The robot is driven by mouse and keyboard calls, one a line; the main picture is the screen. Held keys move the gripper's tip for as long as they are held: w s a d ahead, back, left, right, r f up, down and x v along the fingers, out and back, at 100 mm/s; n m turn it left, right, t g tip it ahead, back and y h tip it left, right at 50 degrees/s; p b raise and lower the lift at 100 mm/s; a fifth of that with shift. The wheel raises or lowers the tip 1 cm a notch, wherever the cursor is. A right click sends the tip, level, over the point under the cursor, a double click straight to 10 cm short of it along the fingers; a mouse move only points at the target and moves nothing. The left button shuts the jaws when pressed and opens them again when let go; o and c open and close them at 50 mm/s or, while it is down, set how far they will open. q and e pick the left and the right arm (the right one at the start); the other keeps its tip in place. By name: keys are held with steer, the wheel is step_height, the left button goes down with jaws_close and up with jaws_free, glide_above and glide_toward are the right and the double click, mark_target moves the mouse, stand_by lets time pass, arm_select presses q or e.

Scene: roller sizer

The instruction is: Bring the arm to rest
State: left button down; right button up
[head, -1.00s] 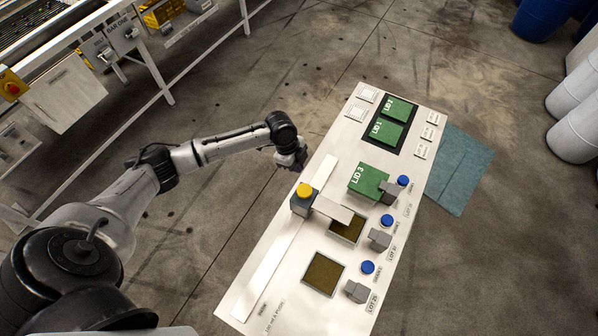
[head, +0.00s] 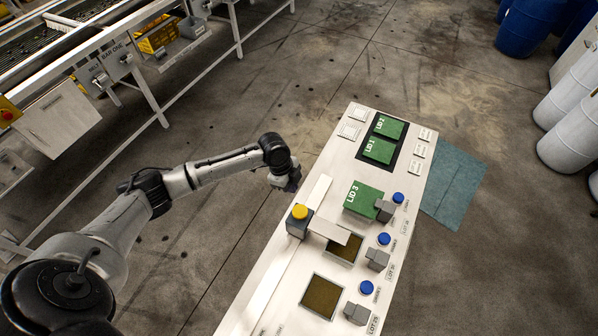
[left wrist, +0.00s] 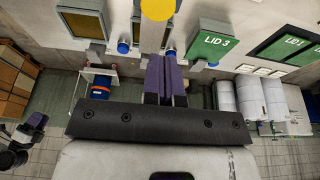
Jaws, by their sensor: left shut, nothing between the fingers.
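My left arm reaches in from the left in the head view. Its left gripper (head: 291,184) hangs just left of the white panel (head: 262,268), beside its long edge and apart from the yellow knob. In the left wrist view the two purple-grey fingers (left wrist: 166,80) are together with nothing between them. A yellow knob (head: 300,212) tops a grey block with a pale bar reaching over one of two brown-filled square trays (head: 321,297).
Green LID 3 (head: 364,200) lies on the panel; LID 1 (head: 379,151) and LID 2 (head: 389,128) lie in a black frame. Blue knobs (head: 384,239) line the right side. A machine frame (head: 150,82) stands at upper left, barrels (head: 571,132) at right. Open floor lies between.

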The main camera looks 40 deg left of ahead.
stand_by(0.3)
arm_select(q)
steer(key=w+d+r+n+t+y, duration=0.1)
steer(key=w+r+n+t+y, duration=0.25)
steer(key=r+n, duration=0.5)
steer(key=s+d+r+t+y+p, duration=0.1)
steer(key=s+d+r+t, duration=0.35)
steer(key=d+r, duration=0.2)
steer(key=s+d+f+n+g+p, duration=0.1)
steer(key=s+f, duration=0.2)
steer(key=s, duration=0.5)
steer(key=s+d+f+n+g+h+p, duration=0.1)
steer(key=s+d+f+n+g, duration=0.1)
steer(key=s, duration=0.7)
steer(key=s+d+f+n+g+p, duration=0.1)
steer(key=s+f, duration=0.3)
steer(key=s, duration=0.5)
steer(key=shift+d+g, duration=0.6)
steer(key=shift+g, duration=0.1)
steer(key=shift+n+h, duration=0.25)
